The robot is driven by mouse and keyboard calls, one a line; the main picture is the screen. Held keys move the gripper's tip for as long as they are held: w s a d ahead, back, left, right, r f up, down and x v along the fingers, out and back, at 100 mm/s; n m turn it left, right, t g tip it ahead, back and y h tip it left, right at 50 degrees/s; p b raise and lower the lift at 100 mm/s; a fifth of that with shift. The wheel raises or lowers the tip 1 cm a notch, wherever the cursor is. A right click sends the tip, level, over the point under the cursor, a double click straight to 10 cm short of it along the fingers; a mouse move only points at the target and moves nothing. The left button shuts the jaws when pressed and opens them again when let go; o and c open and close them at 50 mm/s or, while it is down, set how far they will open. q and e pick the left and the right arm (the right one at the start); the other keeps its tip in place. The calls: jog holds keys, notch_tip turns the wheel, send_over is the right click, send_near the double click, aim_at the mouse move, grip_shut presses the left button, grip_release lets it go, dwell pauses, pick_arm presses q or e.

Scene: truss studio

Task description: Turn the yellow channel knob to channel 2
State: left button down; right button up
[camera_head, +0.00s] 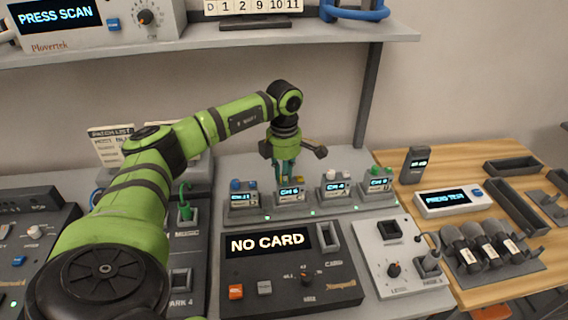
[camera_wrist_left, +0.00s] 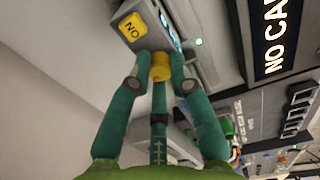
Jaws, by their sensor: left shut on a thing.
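The yellow knob (camera_wrist_left: 160,66) shows in the left wrist view between my left fingertips, on a grey unit (camera_wrist_left: 143,34) with a yellow label. My left gripper (camera_wrist_left: 158,84) is shut on this knob from both sides. In the head view, my left gripper (camera_head: 287,178) points down at the second unit (camera_head: 291,194) from the left in a row of receivers. That unit's small display appears to read CH 6. The knob is mostly hidden behind the fingers there. My right gripper is not in view.
Neighbouring units with a blue (camera_head: 243,185), a white (camera_head: 331,173) and a green knob (camera_head: 377,171) stand close on the same rack. A dark panel reading NO CARD (camera_head: 268,243) lies in front. A shelf (camera_head: 215,38) spans above the arm.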

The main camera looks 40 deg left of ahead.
pick_arm(q)
jog(key=n, duration=0.4)
jog(key=shift+n+p, duration=0.35)
jog(key=shift+n, duration=0.05)
jog(key=n, duration=0.3)
jog(key=shift+n+p, duration=0.3)
jog(key=shift+p, duration=0.05)
jog(key=n, duration=0.3)
jog(key=shift+p, duration=0.35)
jog(key=shift+n+p, duration=0.3)
jog(key=shift+n, duration=1.7)
